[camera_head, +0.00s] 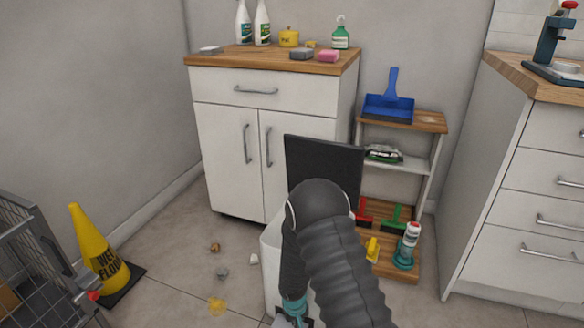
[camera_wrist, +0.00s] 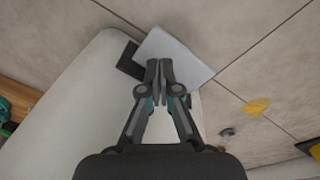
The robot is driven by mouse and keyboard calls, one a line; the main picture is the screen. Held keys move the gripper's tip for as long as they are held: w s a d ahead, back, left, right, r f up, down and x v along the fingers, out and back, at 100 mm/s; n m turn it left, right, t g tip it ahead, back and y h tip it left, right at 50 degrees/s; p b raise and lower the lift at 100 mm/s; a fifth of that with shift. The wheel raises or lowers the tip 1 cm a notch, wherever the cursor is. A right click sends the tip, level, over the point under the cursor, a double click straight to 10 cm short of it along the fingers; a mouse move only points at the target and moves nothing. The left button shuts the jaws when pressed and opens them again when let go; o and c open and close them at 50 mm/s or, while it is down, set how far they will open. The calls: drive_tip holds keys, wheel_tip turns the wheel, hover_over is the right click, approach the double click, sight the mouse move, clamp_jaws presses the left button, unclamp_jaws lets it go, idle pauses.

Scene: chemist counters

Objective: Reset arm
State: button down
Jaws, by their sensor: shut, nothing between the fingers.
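My arm reaches down from the middle of the head view, over a white bin-like body (camera_head: 270,262) that it partly hides. My gripper (camera_head: 293,312) is low at the bottom edge of the head view, mostly cut off. In the wrist view my gripper (camera_wrist: 162,68) shows with its two fingertips together, shut and empty. A pale flat piece (camera_wrist: 185,55) and a dark piece (camera_wrist: 130,62) lie beyond the fingertips; I cannot tell whether they touch them. The white body (camera_wrist: 75,90) fills the left of the wrist view.
A dark upright panel (camera_head: 325,160) stands behind my arm. A white cabinet (camera_head: 225,130) and a small shelf (camera_head: 430,122) are behind, drawers (camera_head: 510,200) right. A yellow wet-floor cone (camera_head: 95,250) and wire cart (camera_head: 35,260) stand left. Small litter (camera_head: 222,273) and a yellow stain (camera_head: 217,305) mark the floor.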

drive_tip(key=s+d+r+m+t+p, duration=0.1)
drive_tip(key=s+d+r, duration=0.3)
drive_tip(key=r, duration=1.3)
drive_tip(key=s+d+r+m+t+p, duration=0.1)
drive_tip(key=s+d+r, duration=0.4)
drive_tip(key=s+r, duration=0.7)
drive_tip(key=s+d+r+m+t+p, duration=0.1)
drive_tip(key=s+d+r, duration=0.4)
drive_tip(key=r, duration=1.8)
drive_tip(key=s+t, duration=0.1)
drive_tip(key=s, duration=0.2)
drive_tip(key=shift+s+r+t+y, duration=0.15)
drive_tip(key=shift+s+t+y, duration=0.15)
drive_tip(key=shift+s+y, duration=0.1)
